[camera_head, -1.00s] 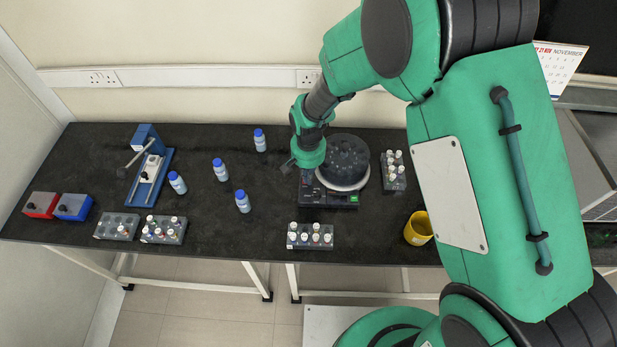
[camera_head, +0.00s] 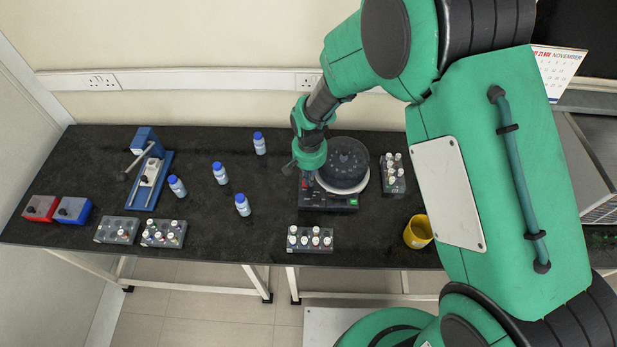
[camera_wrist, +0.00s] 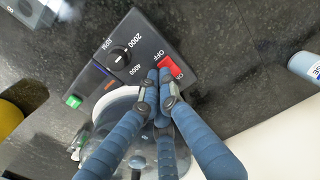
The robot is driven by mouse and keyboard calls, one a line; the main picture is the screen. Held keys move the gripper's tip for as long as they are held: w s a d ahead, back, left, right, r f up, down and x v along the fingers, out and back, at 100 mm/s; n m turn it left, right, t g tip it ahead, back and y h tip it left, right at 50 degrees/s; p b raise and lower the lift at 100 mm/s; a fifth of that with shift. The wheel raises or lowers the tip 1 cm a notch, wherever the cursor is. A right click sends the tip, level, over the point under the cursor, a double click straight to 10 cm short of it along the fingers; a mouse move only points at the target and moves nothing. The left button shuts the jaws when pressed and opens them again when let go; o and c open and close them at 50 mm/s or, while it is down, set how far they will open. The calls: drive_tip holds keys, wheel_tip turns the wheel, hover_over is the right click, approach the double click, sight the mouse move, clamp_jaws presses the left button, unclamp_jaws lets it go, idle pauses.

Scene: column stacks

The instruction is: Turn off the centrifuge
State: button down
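The centrifuge (camera_head: 343,165) stands on the black bench, with a round dark top and a control panel (camera_head: 328,203) at its front. The wrist view shows the panel close up (camera_wrist: 141,38), with a dark speed knob (camera_wrist: 119,55), a green button (camera_wrist: 73,101) and a red switch (camera_wrist: 170,70) marked OFF and ON. My gripper (camera_wrist: 160,82) has its blue fingers drawn together, with nothing seen between them. Its tips overlap the edge of the red switch in the wrist view; whether they touch it I cannot tell. In the head view the fingertips are hidden or too small to make out.
Vial racks stand in front (camera_head: 311,240) and to the right (camera_head: 392,175) of the centrifuge. A yellow cup (camera_head: 417,231) is near the bench's front edge. Several blue-capped bottles, including one nearby (camera_head: 242,205), stand to the left. Bare bench lies between them.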

wheel_tip(320, 180, up, 14)
drive_tip(key=p, duration=0.3)
drive_tip(key=shift+s+a, duration=0.2)
drive_tip(key=shift+s, duration=0.05)
idle(0.4)
drive_tip(key=s+d+r+t, duration=0.1)
drive_tip(key=s+d+r, duration=0.2)
drive_tip(key=d+r, duration=0.5)
drive_tip(key=s+d+r+t, duration=0.1)
drive_tip(key=s+d+r, duration=0.25)
drive_tip(key=r, duration=0.75)
drive_tip(key=s+d+r+t, duration=0.1)
drive_tip(key=s+d+r, duration=0.4)
drive_tip(key=s, duration=0.4)
drive_tip(key=s+d+r+t, duration=0.2)
drive_tip(key=s+d+r, duration=0.4)
drive_tip(key=s, duration=0.3)
drive_tip(key=shift+d, duration=0.5)
